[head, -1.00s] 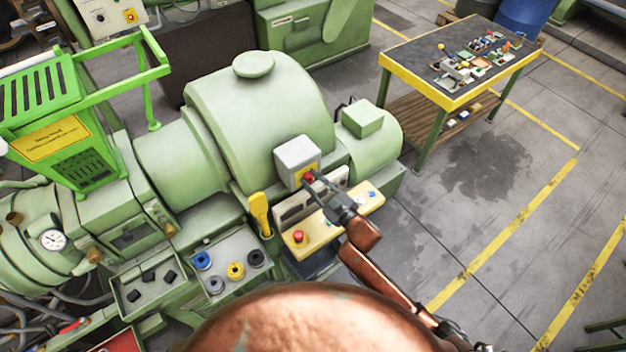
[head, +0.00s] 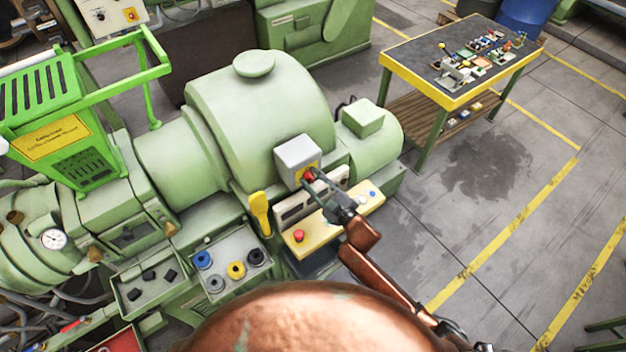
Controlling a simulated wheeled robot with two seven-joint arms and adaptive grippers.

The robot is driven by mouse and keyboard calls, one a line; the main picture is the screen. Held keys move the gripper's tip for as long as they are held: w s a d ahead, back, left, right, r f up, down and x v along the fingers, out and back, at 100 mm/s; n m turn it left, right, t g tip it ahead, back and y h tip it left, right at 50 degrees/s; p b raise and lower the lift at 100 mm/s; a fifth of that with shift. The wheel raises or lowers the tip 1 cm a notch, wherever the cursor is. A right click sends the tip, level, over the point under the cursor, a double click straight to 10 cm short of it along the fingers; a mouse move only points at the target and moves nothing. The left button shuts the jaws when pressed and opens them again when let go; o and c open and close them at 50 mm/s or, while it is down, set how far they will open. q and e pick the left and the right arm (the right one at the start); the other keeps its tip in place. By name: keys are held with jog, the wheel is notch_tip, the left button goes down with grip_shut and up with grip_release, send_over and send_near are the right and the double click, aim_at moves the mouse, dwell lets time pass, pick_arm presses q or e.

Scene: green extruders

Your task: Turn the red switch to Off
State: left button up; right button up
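The red switch (head: 309,174) sits on a yellow plate on the front of a grey box (head: 297,154) on the green machine. My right gripper (head: 314,178) is at the switch, its fingertips overlapping it in the head view. The fingers cover part of the switch, so its setting cannot be read. I cannot tell whether the fingers are closed on it. My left gripper is not in view.
Below the box is a yellow panel with a red button (head: 299,236). A yellow lever (head: 260,213) stands left of it. A yellow-edged table (head: 425,93) with small parts stands at the back right. The floor to the right is clear.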

jog(key=shift+o, duration=1.3)
jog(key=v, duration=1.2)
jog(key=shift+d, duration=0.1)
